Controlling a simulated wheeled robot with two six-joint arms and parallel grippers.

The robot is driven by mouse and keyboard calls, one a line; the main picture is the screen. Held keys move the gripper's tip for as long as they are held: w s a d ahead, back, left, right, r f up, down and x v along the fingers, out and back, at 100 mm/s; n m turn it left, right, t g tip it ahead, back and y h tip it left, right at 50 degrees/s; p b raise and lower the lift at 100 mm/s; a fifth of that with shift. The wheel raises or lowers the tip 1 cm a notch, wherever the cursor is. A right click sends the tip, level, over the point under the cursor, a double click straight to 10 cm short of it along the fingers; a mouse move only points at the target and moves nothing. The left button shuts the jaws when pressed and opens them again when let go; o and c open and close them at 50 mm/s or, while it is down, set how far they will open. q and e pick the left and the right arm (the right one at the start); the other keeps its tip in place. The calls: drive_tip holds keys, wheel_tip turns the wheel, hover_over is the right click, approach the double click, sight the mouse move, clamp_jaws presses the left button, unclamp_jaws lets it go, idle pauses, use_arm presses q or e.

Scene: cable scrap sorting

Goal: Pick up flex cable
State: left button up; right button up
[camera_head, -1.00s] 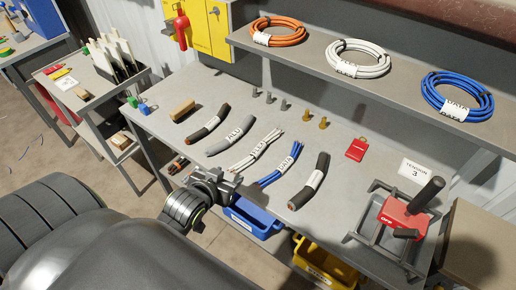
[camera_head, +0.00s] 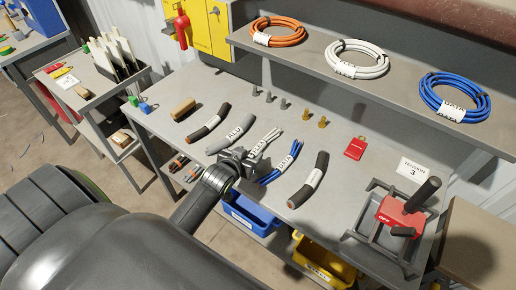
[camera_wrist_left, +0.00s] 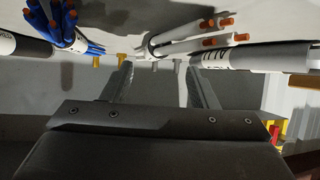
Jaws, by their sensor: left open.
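The flex cable (camera_head: 268,138) is a bundle of thin white strands with a white label, lying on the grey bench between the grey ALU cable and the blue DATA cable. My left gripper (camera_head: 240,157) is over the near end of the bundle and hides part of it. In the left wrist view the white strands (camera_wrist_left: 187,47) with copper ends lie ahead, roughly between and beyond the fingers of the open left gripper (camera_wrist_left: 157,78). The jaws look empty. I cannot tell the exact height above the bench. My right gripper is not in view.
The ALU cable (camera_head: 227,140) and the blue DATA cable (camera_head: 282,169) lie close on either side. A thick black cable (camera_head: 310,182) is farther right. Small metal lugs (camera_head: 284,104) stand behind. A red clamp device (camera_head: 400,214) is at the right end. Blue (camera_head: 252,219) and yellow (camera_head: 325,262) bins sit below the front edge.

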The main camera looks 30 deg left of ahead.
sight(257, 149)
use_arm(q)
drive_tip(key=shift+d+p+x, duration=0.2)
drive_tip(key=shift+p+x, duration=0.05)
drive_tip(key=shift+x, duration=0.8)
drive_tip(key=shift+d+p+x, duration=0.2)
drive_tip(key=shift+p+x, duration=0.05)
drive_tip(key=shift+x, duration=0.75)
drive_tip(key=shift+w+a+f, duration=0.1)
drive_tip(key=shift+w+f, duration=0.2)
drive_tip(key=shift+w, duration=0.35)
clamp_jaws()
